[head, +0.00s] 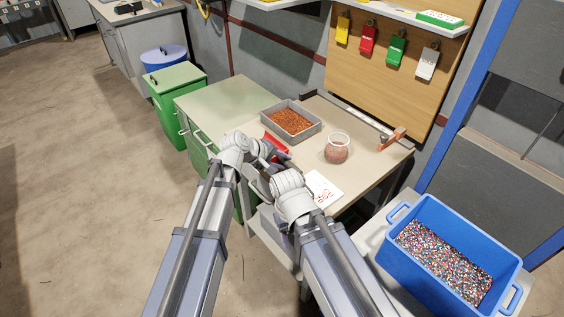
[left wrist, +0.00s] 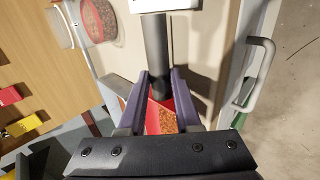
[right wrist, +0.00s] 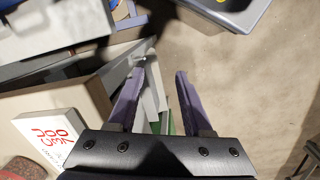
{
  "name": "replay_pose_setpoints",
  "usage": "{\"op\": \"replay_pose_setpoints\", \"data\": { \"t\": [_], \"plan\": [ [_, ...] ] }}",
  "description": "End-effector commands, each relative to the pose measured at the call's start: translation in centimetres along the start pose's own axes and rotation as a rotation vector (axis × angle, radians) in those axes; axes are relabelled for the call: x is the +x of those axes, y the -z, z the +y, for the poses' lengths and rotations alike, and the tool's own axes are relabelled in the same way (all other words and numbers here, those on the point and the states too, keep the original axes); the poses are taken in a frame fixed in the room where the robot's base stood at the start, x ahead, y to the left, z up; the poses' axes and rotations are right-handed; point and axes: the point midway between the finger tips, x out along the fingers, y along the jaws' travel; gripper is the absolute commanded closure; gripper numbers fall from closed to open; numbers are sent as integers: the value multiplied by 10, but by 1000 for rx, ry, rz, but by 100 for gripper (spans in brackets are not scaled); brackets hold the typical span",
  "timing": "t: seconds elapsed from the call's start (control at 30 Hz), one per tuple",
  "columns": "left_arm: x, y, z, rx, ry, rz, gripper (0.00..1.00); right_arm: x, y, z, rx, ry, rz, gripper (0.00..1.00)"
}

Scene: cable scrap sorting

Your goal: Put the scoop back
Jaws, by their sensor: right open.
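The red scoop (head: 277,141) is by the grey tray's front side on the bench, partly hidden by my left arm in the head view. In the left wrist view its dark handle (left wrist: 156,45) runs between the fingertips of my left gripper (left wrist: 163,80), which close on it from both sides. Part of the red pan shows between the fingers, with orange-brown granules beside the red; I cannot tell whether these lie in the pan or behind it. My right gripper (right wrist: 160,72) is open and empty, near the bench's front edge by the white card (right wrist: 50,140).
The grey tray (head: 317,128) of copper-coloured granules and a glass jar (head: 337,149) stand on the bench. The blue crate (head: 427,285) of mixed granules is at the right. A green cabinet (head: 190,115) adjoins the bench. Padlocks hang on the backboard.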

Motion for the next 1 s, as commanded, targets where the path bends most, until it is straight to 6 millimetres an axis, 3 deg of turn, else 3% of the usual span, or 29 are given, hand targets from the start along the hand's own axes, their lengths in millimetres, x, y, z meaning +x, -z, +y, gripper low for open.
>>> {"op": "replay_pose_setpoints", "data": {
  "t": [0.1,0.47,1.0],
  "plan": [
    [0,0,0,0,0,0,56,0,0,0,0,0,0,50],
    [-7,0,4,-1,0,0,55,-7,0,1,0,0,0,50],
    [-104,-1,4,-1,0,1,55,-76,-4,7,0,0,0,50]
  ]
}}
